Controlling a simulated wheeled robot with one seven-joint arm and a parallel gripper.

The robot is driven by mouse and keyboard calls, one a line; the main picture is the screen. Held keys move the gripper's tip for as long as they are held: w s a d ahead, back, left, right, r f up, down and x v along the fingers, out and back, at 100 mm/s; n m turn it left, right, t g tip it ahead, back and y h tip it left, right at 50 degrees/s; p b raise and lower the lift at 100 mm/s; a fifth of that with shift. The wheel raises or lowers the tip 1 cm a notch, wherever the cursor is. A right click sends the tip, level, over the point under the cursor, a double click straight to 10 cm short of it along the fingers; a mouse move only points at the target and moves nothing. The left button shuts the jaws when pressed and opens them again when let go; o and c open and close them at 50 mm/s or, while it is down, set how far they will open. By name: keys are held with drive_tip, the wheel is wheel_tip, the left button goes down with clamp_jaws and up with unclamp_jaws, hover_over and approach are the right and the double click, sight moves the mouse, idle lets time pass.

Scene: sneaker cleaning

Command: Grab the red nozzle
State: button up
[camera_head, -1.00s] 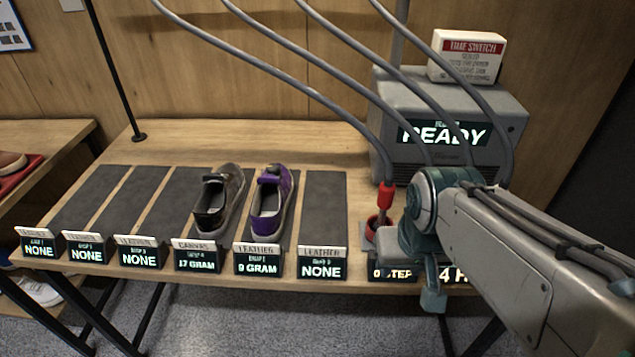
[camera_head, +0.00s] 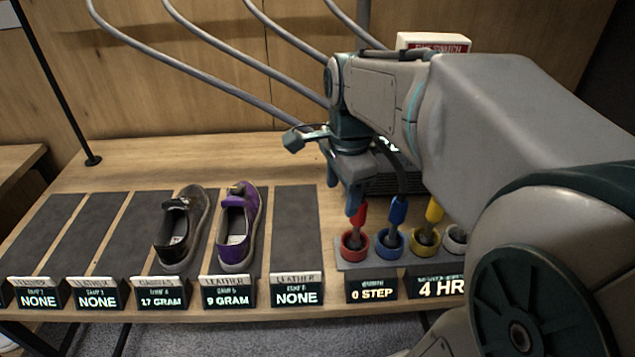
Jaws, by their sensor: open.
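The red nozzle (camera_head: 357,219) stands upright in its red ring holder (camera_head: 354,243), at the left end of the row of nozzles. My gripper (camera_head: 352,203) points down right above it, with its fingers around or just in front of the nozzle's upper part. The fingers look apart, and I cannot tell if they touch the nozzle. The nozzle's top and hose are hidden behind my gripper and arm.
A blue nozzle (camera_head: 397,212) stands close to the right, then a yellow nozzle (camera_head: 433,212). A dark sneaker (camera_head: 181,228) and a purple sneaker (camera_head: 238,227) sit on mats to the left. Label stands (camera_head: 296,291) line the front edge. Grey hoses (camera_head: 240,68) hang behind.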

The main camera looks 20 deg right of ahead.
drive_tip(key=w+d+r+m, duration=0.1)
drive_tip(key=d+m, duration=0.1)
drive_tip(key=m, duration=0.2)
drive_tip(key=w+d+r+m, duration=0.1)
drive_tip(key=w+d+m, duration=0.1)
drive_tip(key=m, duration=0.2)
drive_tip(key=w+d+m+g, duration=0.1)
drive_tip(key=d+m, duration=0.1)
drive_tip(key=m, duration=0.3)
drive_tip(key=shift+w+r, duration=0.4)
approach(357, 225)
drive_tip(key=shift+w+d+f, duration=0.1)
drive_tip(key=shift+w+d, duration=0.1)
drive_tip(key=shift+w, duration=0.35)
drive_tip(key=shift+w+d+f, duration=0.15)
drive_tip(key=shift+w, duration=0.4)
drive_tip(key=shift+s+d+f, duration=0.1)
drive_tip(key=shift+s+f, duration=0.05)
drive_tip(key=shift+f, duration=1.2)
drive_tip(key=shift+s+f, duration=0.1)
drive_tip(key=shift+f, duration=1.3)
clamp_jaws()
drive_tip(key=shift+r, duration=0.1)
